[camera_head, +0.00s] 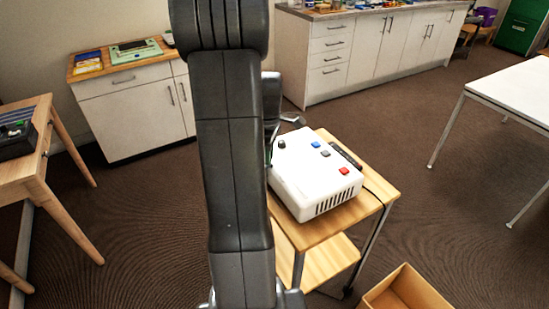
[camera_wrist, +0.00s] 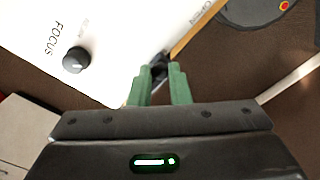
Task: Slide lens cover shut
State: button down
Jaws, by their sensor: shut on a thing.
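A white projector (camera_head: 310,172) sits on a small wooden trolley, with a black knob and blue, grey and red buttons on top. In the wrist view its white top (camera_wrist: 125,25) shows the black focus knob (camera_wrist: 75,60) and printed lettering. My gripper (camera_wrist: 159,74) has green fingers at the projector's edge. They are closed on a small dark piece (camera_wrist: 160,64), which looks like the lens cover's tab. The fingers hide part of it, and I cannot tell how far the cover is open. In the head view my arm hides the gripper and the lens side.
The wooden trolley (camera_head: 314,234) has a lower shelf. A dark object (camera_head: 345,154) lies by the projector's far right side. An open cardboard box (camera_head: 405,290) stands on the floor at the front right. A white table (camera_head: 515,90) stands at right; cabinets line the back.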

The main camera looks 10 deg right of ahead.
jog(key=shift+w+r, duration=0.1)
jog(key=shift+w, duration=0.05)
jog(key=c, duration=1.3)
grip_release()
jog(key=shift+a, duration=0.1)
jog(key=shift+c, duration=0.2)
notch_tip(320, 180, up, 14)
jog(key=shift+f, duration=0.2)
